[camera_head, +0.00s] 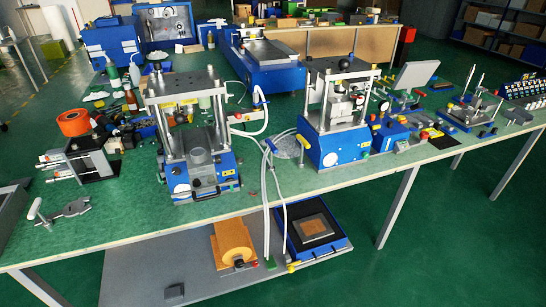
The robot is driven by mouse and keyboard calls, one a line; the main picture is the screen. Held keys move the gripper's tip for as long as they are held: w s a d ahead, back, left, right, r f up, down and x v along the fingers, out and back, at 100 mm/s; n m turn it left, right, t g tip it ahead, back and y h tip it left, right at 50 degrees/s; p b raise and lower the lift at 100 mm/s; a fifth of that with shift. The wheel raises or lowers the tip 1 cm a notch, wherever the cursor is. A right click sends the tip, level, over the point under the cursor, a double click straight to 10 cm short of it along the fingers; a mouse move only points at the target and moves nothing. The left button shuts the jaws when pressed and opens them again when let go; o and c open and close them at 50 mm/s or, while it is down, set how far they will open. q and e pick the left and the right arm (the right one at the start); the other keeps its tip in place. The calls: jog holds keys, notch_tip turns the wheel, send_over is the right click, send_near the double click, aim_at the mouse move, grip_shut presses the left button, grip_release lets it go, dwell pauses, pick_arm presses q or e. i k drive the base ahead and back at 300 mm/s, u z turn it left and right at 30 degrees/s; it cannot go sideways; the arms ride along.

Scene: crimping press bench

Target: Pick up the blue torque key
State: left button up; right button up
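I cannot single out a blue torque key for certain; many small parts on the bench are too small to tell apart. A pale T-shaped handle (38,213) stands at the front left of the green bench top (120,222), beside a flat grey tool (72,209). It does not look blue. Neither of my grippers shows in the head view.
Two blue-based presses, one at centre left (200,178) and one at centre right (338,150), stand on the bench. White hoses (265,190) hang over its front edge. The front left bench top is mostly clear.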

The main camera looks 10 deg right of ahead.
aim_at(273, 149)
jog(key=k, duration=0.35)
jog(key=z, duration=1.45)
jog(key=i, duration=0.95)
jog(key=u, duration=1.4)
